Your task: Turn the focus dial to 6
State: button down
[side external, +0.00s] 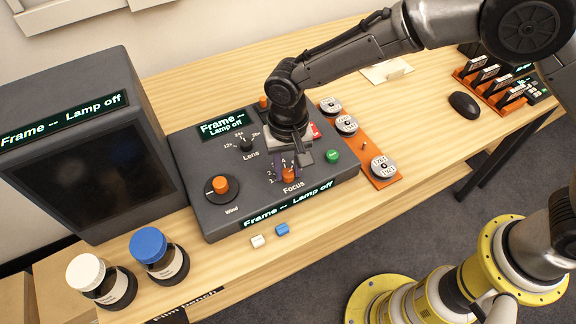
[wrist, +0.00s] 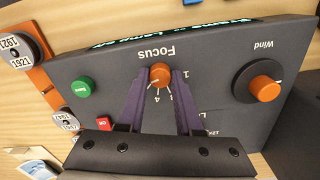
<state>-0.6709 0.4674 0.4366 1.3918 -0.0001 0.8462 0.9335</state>
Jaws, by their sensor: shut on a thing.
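The focus dial (side external: 289,176) is a small orange knob on the sloping dark grey console, above the word "Focus". It also shows in the wrist view (wrist: 160,74), between the tips of my purple fingers. My gripper (side external: 284,170) comes down on the console from above and is shut on this knob; in the wrist view (wrist: 159,78) a finger lies on each side of it. Numbers 1 and 4 can be read near the knob; other marks are hidden by the fingers. I cannot tell which number the dial points to. The console displays read "Frame -- Lamp off".
A dark monitor (side external: 95,170), two capped jars (side external: 158,252) and an orange rack with reels (side external: 388,181) stand around the console.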

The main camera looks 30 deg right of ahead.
aim_at(288, 172)
jog(key=c, duration=0.6)
grip_release()
jog(key=shift+r, duration=0.1)
notch_tip(288, 172, up, 14)
jog(key=shift+f, duration=0.15)
